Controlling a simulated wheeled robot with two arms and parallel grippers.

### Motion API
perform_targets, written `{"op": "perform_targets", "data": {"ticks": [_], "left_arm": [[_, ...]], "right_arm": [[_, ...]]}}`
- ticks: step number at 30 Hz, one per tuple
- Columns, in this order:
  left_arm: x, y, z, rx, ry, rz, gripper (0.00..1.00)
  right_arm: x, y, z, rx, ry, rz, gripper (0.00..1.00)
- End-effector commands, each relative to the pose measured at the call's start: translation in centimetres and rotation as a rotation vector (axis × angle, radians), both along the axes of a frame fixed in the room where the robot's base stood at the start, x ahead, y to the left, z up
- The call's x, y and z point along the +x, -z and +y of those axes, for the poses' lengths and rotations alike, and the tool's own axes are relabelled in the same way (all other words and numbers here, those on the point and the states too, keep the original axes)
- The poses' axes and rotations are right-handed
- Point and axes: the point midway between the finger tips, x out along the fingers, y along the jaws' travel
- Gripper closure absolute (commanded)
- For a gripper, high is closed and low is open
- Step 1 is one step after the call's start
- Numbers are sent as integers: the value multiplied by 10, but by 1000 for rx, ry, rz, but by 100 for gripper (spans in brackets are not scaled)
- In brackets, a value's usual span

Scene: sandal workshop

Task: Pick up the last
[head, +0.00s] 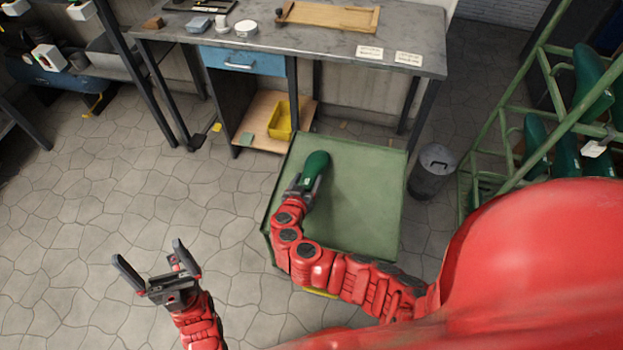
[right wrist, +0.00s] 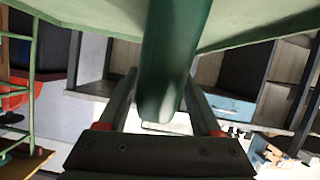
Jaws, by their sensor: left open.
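The last (head: 317,163) is a dark green, foot-shaped form over the green table (head: 362,205). In the right wrist view the last (right wrist: 172,60) runs down between the two fingers. My right gripper (head: 304,184) is shut on its near, narrower end, with one finger on each side. The last leans away from the gripper, and a shadow lies beside it on the table. I cannot tell whether it touches the table top. My left gripper (head: 152,255) is open and empty, over the floor left of the table.
A grey workbench (head: 420,50) with a blue drawer (head: 243,61) stands behind the table. A yellow bin (head: 281,121) sits on its lower shelf. A grey trash can (head: 431,172) and a green rack (head: 505,150) with green lasts stand at right. The floor at left is clear.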

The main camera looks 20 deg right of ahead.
Motion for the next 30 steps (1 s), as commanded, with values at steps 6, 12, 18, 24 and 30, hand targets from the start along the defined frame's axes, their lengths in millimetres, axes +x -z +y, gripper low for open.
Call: {"op": "perform_targets", "data": {"ticks": [6, 12, 18, 24, 30], "left_arm": [[0, 0, 0, 0, 0, 0, 1], [0, 0, 0, 0, 0, 0, 1], [0, 0, 0, 0, 0, 0, 1], [0, 0, 0, 0, 0, 0, 1], [0, 0, 0, 0, 0, 0, 1]], "right_arm": [[0, 0, 0, 0, 0, 0, 75], [0, -1, 0, -1, 0, -2, 97], [0, -2, 0, 0, 0, -2, 97], [1, -13, 0, 1, 1, -5, 97], [-2, -39, -1, 3, -1, -6, 97]]}}
